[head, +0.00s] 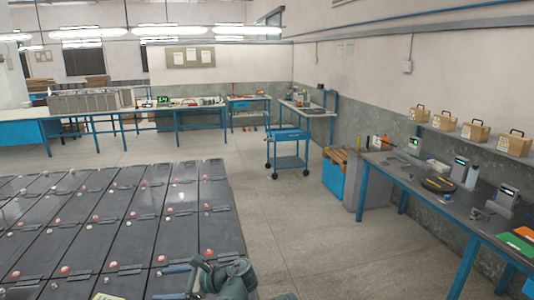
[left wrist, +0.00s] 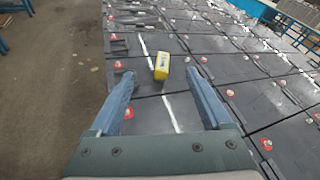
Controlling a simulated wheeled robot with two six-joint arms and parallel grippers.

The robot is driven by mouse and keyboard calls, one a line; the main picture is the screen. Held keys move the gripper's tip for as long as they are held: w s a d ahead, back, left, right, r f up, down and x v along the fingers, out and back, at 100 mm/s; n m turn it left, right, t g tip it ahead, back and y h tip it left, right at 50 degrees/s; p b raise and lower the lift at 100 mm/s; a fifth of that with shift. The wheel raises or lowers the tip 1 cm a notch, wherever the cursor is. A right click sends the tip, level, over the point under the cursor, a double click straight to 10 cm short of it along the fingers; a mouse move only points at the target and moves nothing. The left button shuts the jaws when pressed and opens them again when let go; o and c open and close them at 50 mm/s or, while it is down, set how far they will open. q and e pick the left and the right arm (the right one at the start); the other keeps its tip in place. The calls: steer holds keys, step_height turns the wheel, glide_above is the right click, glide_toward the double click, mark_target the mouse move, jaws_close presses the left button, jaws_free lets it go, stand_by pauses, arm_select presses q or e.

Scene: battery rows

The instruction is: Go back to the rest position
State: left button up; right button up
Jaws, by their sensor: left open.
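My left gripper (left wrist: 161,76) shows in the left wrist view with its two blue fingers spread wide apart. Nothing is held between them. Beyond the fingertips a small yellow block-like object (left wrist: 162,67) sits on the dark battery tops (left wrist: 150,112); it appears apart from both fingers. In the head view a teal-grey part of my own arm (head: 228,278) shows at the bottom edge, over the front of the battery rows (head: 125,225).
A workbench (head: 425,200) with instruments stands along the right wall, under several cardboard boxes (head: 443,120). A blue cart (head: 288,150) stands farther back. Grey floor (head: 300,225) is clear between the batteries and the bench. Red and white caps stud the battery tops.

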arm_select(q)
steer(key=s+f+n+h, duration=0.1)
steer(key=f+n+h, duration=0.1)
steer(key=f, duration=0.2)
steer(key=s+d+f+n+h, duration=0.1)
steer(key=s+f+n+h, duration=0.1)
steer(key=f+n+h, duration=0.1)
steer(key=s+d+f+n+g+h, duration=0.1)
steer(key=f+n+h, duration=0.1)
steer(key=f+n, duration=0.1)
steer(key=shift+s+f, duration=0.4)
steer(key=shift+f, duration=0.4)
steer(key=s+d+f+n+h+b, duration=0.2)
steer(key=s+d+f+h+b, duration=0.1)
steer(key=d+f+b, duration=0.4)
steer(key=s+d+f+n+g+h+b, duration=0.1)
steer(key=s+d+f+b, duration=0.4)
steer(key=d+f, duration=0.6)
steer(key=shift+s+d+n+h+b, duration=0.15)
steer(key=shift+d+n+h+b, duration=0.2)
steer(key=shift+n+h+b, duration=0.6)
